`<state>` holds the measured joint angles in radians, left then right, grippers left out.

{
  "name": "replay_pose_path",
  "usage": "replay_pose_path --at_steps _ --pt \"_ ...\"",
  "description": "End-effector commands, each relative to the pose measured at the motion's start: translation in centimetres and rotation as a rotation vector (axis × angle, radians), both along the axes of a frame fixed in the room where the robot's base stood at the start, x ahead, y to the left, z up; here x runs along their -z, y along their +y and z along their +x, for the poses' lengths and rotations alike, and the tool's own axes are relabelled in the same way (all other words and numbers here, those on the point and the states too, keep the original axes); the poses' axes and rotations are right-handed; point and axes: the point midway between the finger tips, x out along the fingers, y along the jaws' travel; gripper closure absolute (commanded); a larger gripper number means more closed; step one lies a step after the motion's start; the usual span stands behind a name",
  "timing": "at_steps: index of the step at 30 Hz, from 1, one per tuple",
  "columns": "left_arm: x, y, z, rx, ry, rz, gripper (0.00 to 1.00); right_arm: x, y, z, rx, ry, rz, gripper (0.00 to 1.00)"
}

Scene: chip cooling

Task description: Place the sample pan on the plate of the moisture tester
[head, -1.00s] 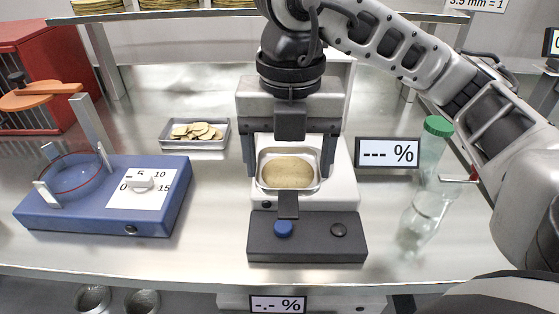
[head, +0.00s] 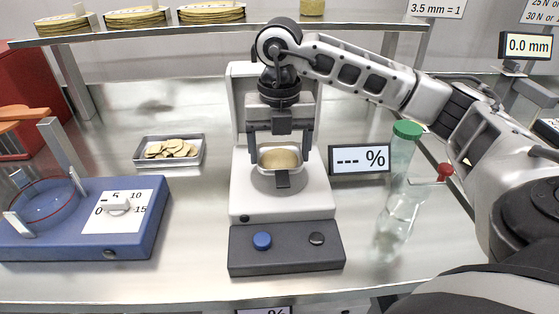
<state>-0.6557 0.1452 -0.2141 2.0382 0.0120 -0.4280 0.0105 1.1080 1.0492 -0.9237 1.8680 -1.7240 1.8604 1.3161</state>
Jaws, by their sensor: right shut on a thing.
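The sample pan (head: 262,158) is a small metal pan with a tan, crumbly filling. My right gripper (head: 281,155) is shut on the pan, with a finger on each side and the pan's flat handle (head: 283,179) pointing to the front. The moisture tester (head: 241,205) is a white machine with a dark front panel (head: 285,248) carrying a blue and a black button. Its round grey plate (head: 272,183) shows partly under the pan. I cannot tell whether the pan touches the plate. My left gripper is not in view.
A display (head: 360,160) reading "--- %" and a glass bottle with a green cap (head: 407,130) stand right of the tester. A tray (head: 200,152) of chips and a blue device (head: 146,240) are to the left. A shelf (head: 345,28) crosses above.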

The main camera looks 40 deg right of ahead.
Motion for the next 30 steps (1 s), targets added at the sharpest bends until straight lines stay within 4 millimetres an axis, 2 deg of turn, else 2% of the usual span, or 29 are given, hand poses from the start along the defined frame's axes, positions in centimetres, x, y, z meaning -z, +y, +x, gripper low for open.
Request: replay_pose_path --at_steps 3,9,21,22,24,30 --pt "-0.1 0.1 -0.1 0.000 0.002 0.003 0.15 1.3 -0.6 0.6 0.002 0.006 -0.001 0.45" --pt "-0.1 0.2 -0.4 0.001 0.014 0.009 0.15 3.7 -0.5 0.6 0.000 0.002 -0.001 0.45" --pt "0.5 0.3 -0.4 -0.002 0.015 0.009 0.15 4.5 -0.4 0.6 0.001 0.001 -0.001 0.45" --pt "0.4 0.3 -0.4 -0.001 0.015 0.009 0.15 4.4 -0.4 0.6 0.001 0.001 -0.001 0.21" --pt "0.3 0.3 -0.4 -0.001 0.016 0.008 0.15 4.3 -0.4 0.6 0.000 0.001 -0.001 0.02" --pt "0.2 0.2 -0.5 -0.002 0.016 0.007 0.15 4.3 -0.4 0.6 0.000 0.001 0.000 0.02"
